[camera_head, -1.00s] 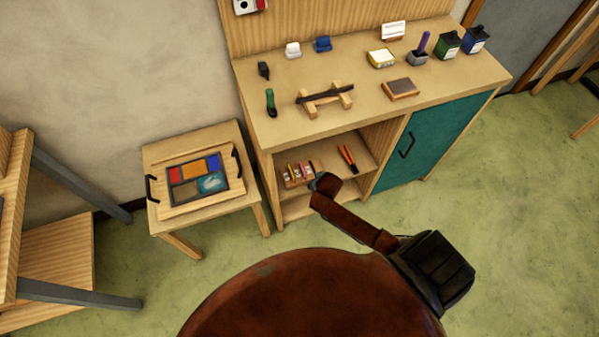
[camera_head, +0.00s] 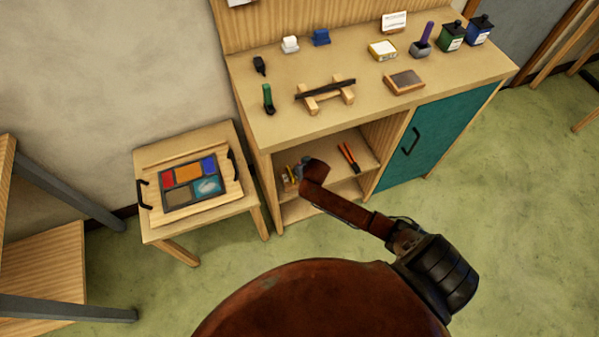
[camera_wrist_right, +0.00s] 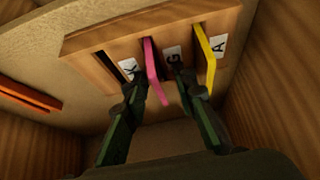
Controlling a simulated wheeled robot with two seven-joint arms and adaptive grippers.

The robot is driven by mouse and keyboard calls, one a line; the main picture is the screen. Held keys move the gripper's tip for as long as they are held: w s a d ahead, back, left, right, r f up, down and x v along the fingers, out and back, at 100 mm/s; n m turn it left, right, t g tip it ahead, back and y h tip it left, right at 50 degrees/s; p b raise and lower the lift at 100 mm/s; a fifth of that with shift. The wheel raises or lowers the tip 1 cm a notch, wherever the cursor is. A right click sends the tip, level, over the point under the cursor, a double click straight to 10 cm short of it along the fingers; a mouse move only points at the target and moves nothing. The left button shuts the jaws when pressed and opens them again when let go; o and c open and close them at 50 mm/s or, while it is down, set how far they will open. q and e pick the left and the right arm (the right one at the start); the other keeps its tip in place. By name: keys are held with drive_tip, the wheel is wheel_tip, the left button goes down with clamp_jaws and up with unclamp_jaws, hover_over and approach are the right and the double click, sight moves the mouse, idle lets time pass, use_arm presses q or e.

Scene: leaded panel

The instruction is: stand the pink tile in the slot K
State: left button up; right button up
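In the right wrist view a wooden rack (camera_wrist_right: 95,46) carries labels K, G and A. The pink tile (camera_wrist_right: 150,62) stands upright in the rack between the K and G labels, its near end sticking out. A dark, empty slot K (camera_wrist_right: 106,65) shows just left of the K label. My right gripper (camera_wrist_right: 160,84) is open, with its dark fingers on either side of the pink tile; contact is unclear. In the head view my right arm reaches into the cabinet's open shelf and hides most of the rack. My left gripper is not in view.
A yellow tile (camera_wrist_right: 205,50) stands beside the A label, right of my gripper. Cabinet walls enclose the shelf. Orange-handled pliers (camera_head: 349,157) lie on the shelf right of the rack. A side stool (camera_head: 222,137) holds a framed coloured panel (camera_head: 190,185).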

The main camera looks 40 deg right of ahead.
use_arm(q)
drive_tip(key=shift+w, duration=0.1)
use_arm(e)
drive_tip(key=shift+r, duration=0.15)
drive_tip(key=shift+c, duration=0.5)
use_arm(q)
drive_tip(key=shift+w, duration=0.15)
use_arm(e)
clamp_jaws()
drive_tip(key=shift+r+p, duration=0.4)
drive_tip(key=shift+r, duration=0.15)
wheel_tip(320, 180, up, 3)
drive_tip(key=shift+f+p, duration=0.15)
drive_tip(key=shift+p, duration=0.6)
use_arm(q)
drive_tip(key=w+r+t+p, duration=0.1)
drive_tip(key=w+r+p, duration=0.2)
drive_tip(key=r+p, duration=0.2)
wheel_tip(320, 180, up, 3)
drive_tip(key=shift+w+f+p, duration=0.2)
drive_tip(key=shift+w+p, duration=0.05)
drive_tip(key=shift+p, duration=0.1)
use_arm(e)
drive_tip(key=s+d+r, duration=0.3)
drive_tip(key=s+r, duration=0.6)
drive_tip(key=s, duration=0.4)
drive_tip(key=shift+s+d, duration=0.25)
drive_tip(key=shift+d, duration=0.1)
